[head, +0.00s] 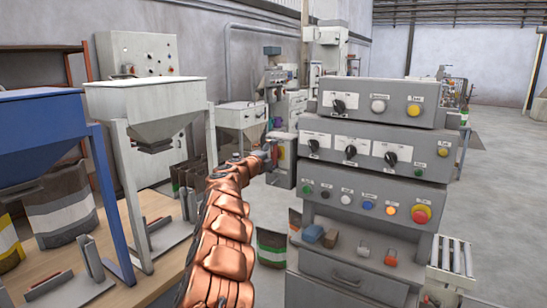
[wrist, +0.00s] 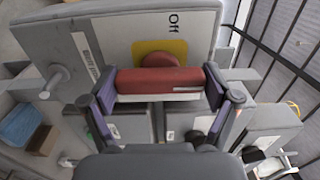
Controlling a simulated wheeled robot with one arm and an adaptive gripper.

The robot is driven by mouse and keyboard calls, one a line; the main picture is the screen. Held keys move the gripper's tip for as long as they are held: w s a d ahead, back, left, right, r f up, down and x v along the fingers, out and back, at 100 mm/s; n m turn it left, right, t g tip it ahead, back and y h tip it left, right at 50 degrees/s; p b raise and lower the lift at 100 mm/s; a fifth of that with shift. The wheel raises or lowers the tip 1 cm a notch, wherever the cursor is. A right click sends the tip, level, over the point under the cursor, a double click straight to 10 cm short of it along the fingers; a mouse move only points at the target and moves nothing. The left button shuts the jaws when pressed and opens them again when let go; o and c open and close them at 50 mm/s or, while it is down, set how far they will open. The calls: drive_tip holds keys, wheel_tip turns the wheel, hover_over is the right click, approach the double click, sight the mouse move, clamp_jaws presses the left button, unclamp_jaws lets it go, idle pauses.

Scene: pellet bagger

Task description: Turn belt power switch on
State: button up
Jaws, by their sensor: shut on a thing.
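The belt power switch is a red handle (wrist: 158,80) on a yellow plate (wrist: 190,48), mounted on a grey box (wrist: 110,38) in the wrist view. The word "Off" is printed on the box beside the plate. My gripper (wrist: 161,86) has its two purple-padded fingers at the two ends of the red handle and is shut on it. The handle lies across the picture, level between the fingers. In the head view my copper-coloured arm reaches forward, and my gripper (head: 268,158) is small and partly hidden near a grey box left of the control console.
The control console (head: 375,138) with several knobs and buttons stands close on the right. A blue hopper (head: 45,130) and a white hopper (head: 150,110) stand on the left over a wooden table (head: 65,262). Open floor (head: 490,125) lies at the far right.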

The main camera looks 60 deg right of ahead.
sight(272, 155)
idle(0.3)
drive_tip(key=o, duration=0.9)
drive_tip(key=shift+a, duration=0.1)
drive_tip(key=shift+a, duration=1.1)
drive_tip(key=shift+a+f, duration=0.1)
drive_tip(key=shift+a, duration=0.4)
drive_tip(key=shift+s+a, duration=0.15)
drive_tip(key=shift+a, duration=1.1)
drive_tip(key=a, duration=0.6)
drive_tip(key=shift+s, duration=0.15)
